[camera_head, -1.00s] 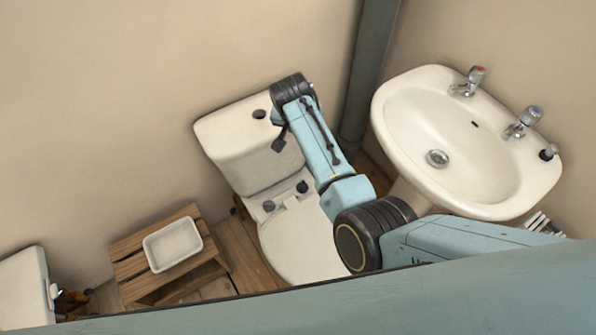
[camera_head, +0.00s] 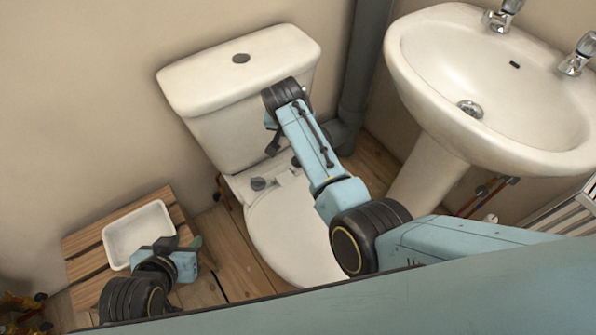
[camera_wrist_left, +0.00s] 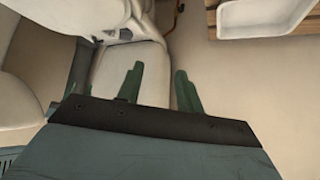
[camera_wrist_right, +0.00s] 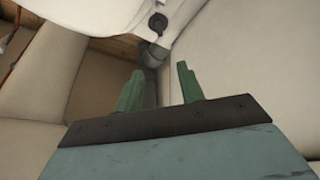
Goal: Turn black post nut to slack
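The white toilet (camera_head: 290,225) stands in the middle of the head view. Two dark round fittings show at the back of its seat, a left one (camera_head: 258,183) and a right one (camera_head: 295,161) close to my right arm. I cannot tell which is the black post nut. In the right wrist view a round black knob (camera_wrist_right: 157,22) shows on a white part, beyond the fingertips and apart from them. My right gripper (camera_wrist_right: 158,80) is open and empty; in the head view my arm mostly hides it. My left gripper (camera_wrist_left: 160,75) is open and empty, near the white tray in the head view (camera_head: 190,245).
The white tray (camera_head: 120,236) sits on a slatted wooden stool (camera_head: 85,262) at left. The cistern (camera_head: 215,85) is behind the seat. A grey pipe (camera_head: 362,75) and the basin (camera_head: 425,60) on its pedestal (camera_head: 425,175) stand right. Wooden floor (camera_head: 235,262) shows between stool and toilet.

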